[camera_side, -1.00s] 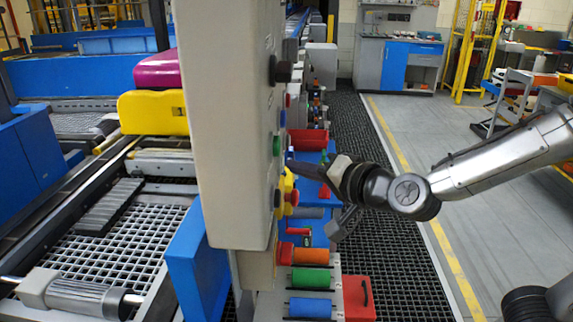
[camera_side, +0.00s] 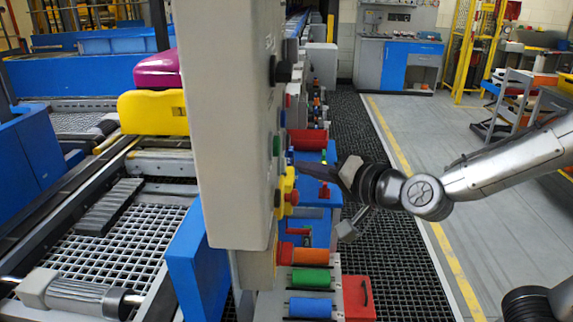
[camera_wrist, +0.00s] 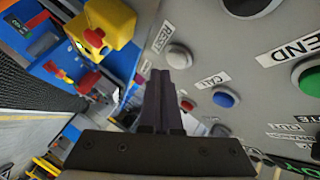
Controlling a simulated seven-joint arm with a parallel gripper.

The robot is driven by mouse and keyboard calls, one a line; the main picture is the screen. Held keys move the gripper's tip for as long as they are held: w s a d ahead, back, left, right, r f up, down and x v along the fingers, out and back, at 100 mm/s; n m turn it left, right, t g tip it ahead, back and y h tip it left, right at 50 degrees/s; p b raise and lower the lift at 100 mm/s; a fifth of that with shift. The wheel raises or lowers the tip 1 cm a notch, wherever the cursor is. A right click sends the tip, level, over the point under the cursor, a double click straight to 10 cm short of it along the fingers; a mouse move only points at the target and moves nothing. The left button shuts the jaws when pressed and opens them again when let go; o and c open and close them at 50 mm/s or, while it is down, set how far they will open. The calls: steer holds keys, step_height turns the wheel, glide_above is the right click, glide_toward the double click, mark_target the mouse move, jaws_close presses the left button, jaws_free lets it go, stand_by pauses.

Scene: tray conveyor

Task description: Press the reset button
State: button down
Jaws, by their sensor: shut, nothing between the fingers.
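The grey control panel (camera_side: 228,120) stands nearly edge-on in the side view and fills the right of the wrist view (camera_wrist: 235,45). A pale round button (camera_wrist: 178,56) sits beside a white label (camera_wrist: 163,37) that I cannot read surely, so I cannot tell which button is the reset. In the side view my gripper (camera_side: 297,161) appears apart from the panel face.
A yellow box with a red mushroom button (camera_side: 291,198) juts from the panel's lower part; it also shows in the wrist view (camera_wrist: 94,40). A black knob (camera_side: 283,71) protrudes higher up. Coloured rollers (camera_side: 310,280) lie below. The dark mat (camera_side: 395,265) behind my gripper is clear.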

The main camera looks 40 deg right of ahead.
steer(key=shift+s+d, duration=1.75)
steer(key=shift+s, duration=0.05)
steer(key=s+d+r+n, duration=0.1)
steer(key=s+d+r, duration=0.25)
steer(key=r, duration=0.25)
steer(key=s+d+f+n+g, duration=0.3)
steer(key=s+f+n+g, duration=0.6)
steer(key=s, duration=0.7)
step_height(320, 180, down, 4)
steer(key=shift+s+r+n+g, duration=0.25)
steer(key=shift+s+n+g, duration=0.15)
steer(key=shift+n, duration=0.3)
steer(key=shift+d, duration=0.1)
